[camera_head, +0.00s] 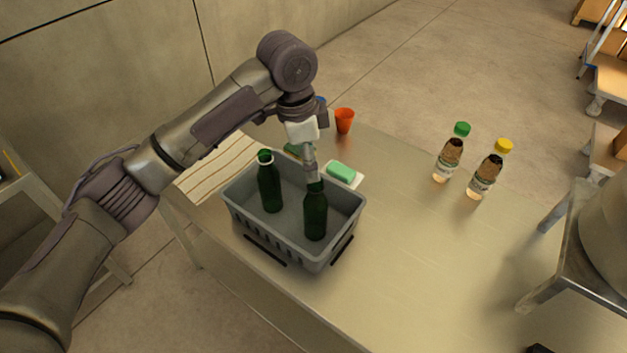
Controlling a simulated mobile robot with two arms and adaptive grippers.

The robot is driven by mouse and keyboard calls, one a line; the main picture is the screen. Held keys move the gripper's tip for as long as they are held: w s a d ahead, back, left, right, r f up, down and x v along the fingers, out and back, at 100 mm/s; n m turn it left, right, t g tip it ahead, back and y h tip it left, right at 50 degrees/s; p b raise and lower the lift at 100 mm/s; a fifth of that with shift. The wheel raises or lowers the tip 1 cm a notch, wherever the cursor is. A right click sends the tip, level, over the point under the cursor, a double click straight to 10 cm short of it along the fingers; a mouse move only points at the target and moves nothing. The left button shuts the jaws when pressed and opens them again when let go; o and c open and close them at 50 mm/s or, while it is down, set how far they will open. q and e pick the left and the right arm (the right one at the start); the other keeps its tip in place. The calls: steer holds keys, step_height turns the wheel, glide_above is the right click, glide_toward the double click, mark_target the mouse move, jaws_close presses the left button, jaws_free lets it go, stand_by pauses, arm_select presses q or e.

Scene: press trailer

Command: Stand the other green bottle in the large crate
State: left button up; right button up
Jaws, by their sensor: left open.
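The large crate (248,217) is a grey plastic basket near the table's left front edge. Two dark green bottles stand upright in it. One green bottle (269,187) is in the left part, clear of the gripper. The other green bottle (316,217) is in the right part. My left gripper (311,176) is open and points down at this second bottle's neck. Its fingers partly cover the bottle's top, and I cannot tell if they touch it. My right gripper is not in view.
Two clear bottles with brown labels, one green-capped (450,158) and one yellow-capped (487,175), stand at the right. The table's middle front is clear.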

arm_select(q)
steer(key=shift+a+r+b, duration=0.2)
steer(key=shift+r+b, duration=0.05)
steer(key=shift+r, duration=0.95)
steer(key=shift+a+r+b, duration=0.15)
steer(key=shift+r+b, duration=0.1)
steer(key=shift+r, duration=0.9)
steer(key=shift+s, duration=0.1)
